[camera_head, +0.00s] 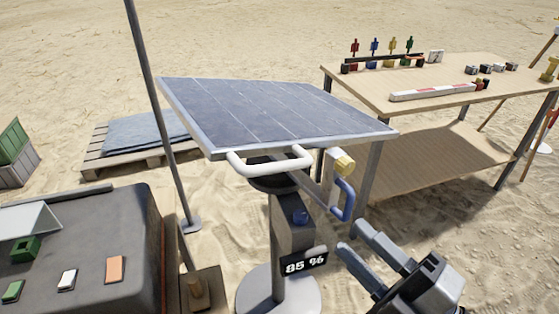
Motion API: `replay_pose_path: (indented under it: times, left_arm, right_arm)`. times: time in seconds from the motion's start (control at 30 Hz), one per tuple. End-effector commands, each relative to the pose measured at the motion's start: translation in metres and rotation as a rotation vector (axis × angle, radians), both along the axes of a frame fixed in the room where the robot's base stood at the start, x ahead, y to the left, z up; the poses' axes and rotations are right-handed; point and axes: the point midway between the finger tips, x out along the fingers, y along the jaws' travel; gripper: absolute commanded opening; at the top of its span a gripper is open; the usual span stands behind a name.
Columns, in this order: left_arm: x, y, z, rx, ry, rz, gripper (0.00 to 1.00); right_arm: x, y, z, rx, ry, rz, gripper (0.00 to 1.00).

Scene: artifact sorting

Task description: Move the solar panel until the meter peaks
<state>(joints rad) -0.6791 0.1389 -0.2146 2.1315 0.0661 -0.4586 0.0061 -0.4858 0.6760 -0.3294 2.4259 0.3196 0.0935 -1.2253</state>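The solar panel (275,108) is a dark blue tilted plate with a pale frame, mounted on a grey post with a round base (278,292). A white handle (270,163) runs along its front edge. A blue handle (346,200) and a yellow knob (343,162) sit beneath its right side. The meter (305,263) on the post reads 85 %. My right gripper (352,240) is at the lower right, its two fingers apart and nothing between them. It is just below the blue handle and appears apart from it. My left gripper is not in view.
A wooden table (430,85) with small coloured figures and a red-and-white bar (433,91) stands at the right. A dark bench (70,262) with small pieces is at lower left. A thin pole (150,95) rises left of the panel. A pallet (105,150) lies behind.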

Motion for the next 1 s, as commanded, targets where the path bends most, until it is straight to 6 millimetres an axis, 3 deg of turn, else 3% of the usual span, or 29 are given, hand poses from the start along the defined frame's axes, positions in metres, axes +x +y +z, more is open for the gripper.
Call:
replay_pose_path:
  times: [0.27, 0.7, 1.0]
  left_arm:
    - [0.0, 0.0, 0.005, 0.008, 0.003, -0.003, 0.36]
    - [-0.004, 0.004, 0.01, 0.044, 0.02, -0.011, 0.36]
    - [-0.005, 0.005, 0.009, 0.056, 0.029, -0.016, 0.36]
  right_arm:
    - [0.017, 0.018, 0.016, -0.021, -0.054, 0.004, 0.34]
    - [0.086, 0.078, 0.037, -0.02, -0.049, 0.003, 0.34]
    - [0.112, 0.1, 0.042, -0.022, -0.045, 0.005, 0.34]
